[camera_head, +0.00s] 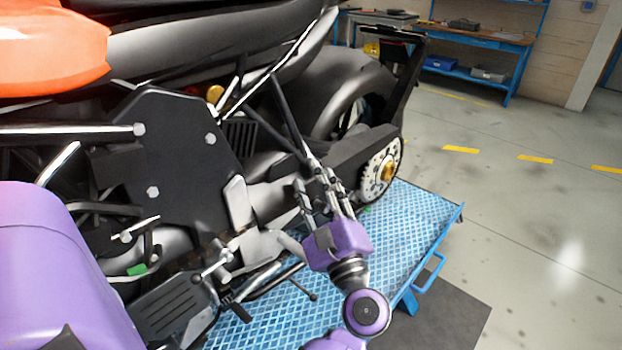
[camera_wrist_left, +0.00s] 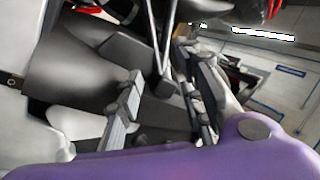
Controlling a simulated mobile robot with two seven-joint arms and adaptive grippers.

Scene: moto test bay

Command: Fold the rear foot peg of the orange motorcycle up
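The orange motorcycle (camera_head: 55,45) fills the left of the head view, with a black rear wheel and a dark side plate. Thin dark struts (camera_head: 285,115) run down from its tail and meet near my left gripper (camera_head: 308,178). In the left wrist view, these struts (camera_wrist_left: 163,40) end at a small dark block (camera_wrist_left: 166,88) between the finger lines. I cannot tell the rear foot peg apart from this block and the fingers. My left gripper's fingers are apart, one on each side of the block; contact cannot be told. My right gripper is not in view.
The motorcycle stands on a blue patterned lift platform (camera_head: 410,225) with a side handle (camera_head: 428,270). A toothed disc (camera_head: 382,172) is just right of the gripper. A black ribbed pedal (camera_head: 172,305) sits lower left. A blue workbench (camera_head: 490,40) stands behind; floor to the right is clear.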

